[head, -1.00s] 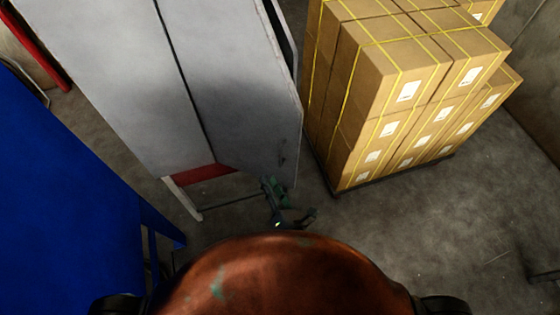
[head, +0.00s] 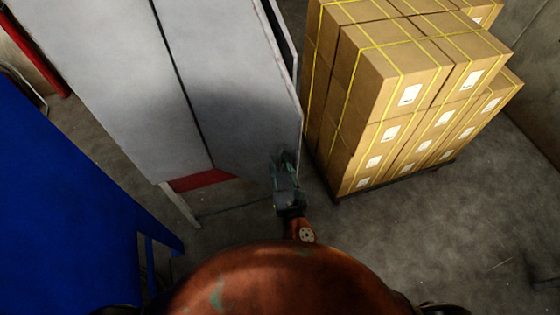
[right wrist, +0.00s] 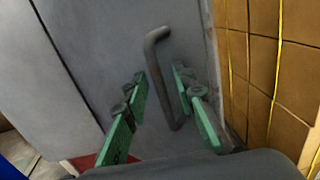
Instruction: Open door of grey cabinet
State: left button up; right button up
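The grey cabinet (head: 115,85) stands at the upper left of the head view. Its right-hand door panel (head: 225,80) carries a bar handle near its right edge. In the right wrist view the dark handle (right wrist: 158,75) stands out from the grey panel. My right gripper (head: 285,163) is at the lower right of this panel and hides the handle in the head view. In the wrist view its green fingers (right wrist: 160,92) are open, one on each side of the handle, with gaps visible. A dark gap runs behind the panel's right edge; I cannot tell whether the door is ajar.
Strapped cardboard boxes (head: 400,95) on a dark pallet stand close to the right of the cabinet. A blue surface (head: 65,210) fills the left. An orange-brown rounded part of my own body covers the bottom middle. Grey floor (head: 430,230) is clear at the lower right.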

jog(key=shift+w, duration=0.1)
jog(key=shift+c, duration=0.5)
grip_shut()
